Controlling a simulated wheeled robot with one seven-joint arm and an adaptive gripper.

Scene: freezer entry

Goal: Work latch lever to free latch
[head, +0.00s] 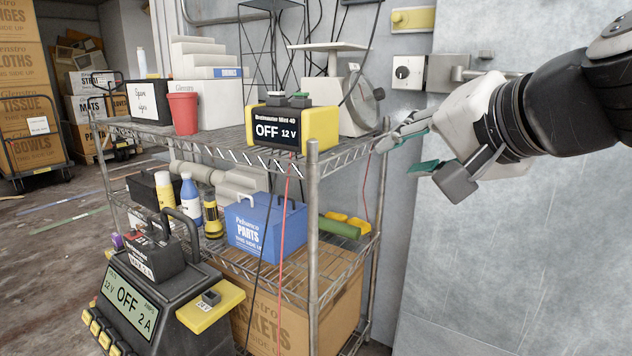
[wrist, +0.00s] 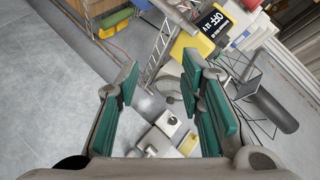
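The latch (head: 447,73) is a grey metal bracket on the freezer wall, with a bar-like lever running right from it, partly hidden behind my gripper. In the wrist view the knob plate (wrist: 168,122) and the latch (wrist: 152,143) appear low between the fingers. My gripper (head: 428,152) is open and empty, its teal-padded fingers spread in front of and below the latch, apart from it. It also shows open in the wrist view (wrist: 160,76).
A wire shelf (head: 313,200) stands left of the gripper, carrying a yellow-black OFF 12 V unit (head: 290,128) and a scale (head: 350,100). A yellow fitting (head: 413,19) is above the knob plate. The grey panel (head: 520,260) below the arm is clear.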

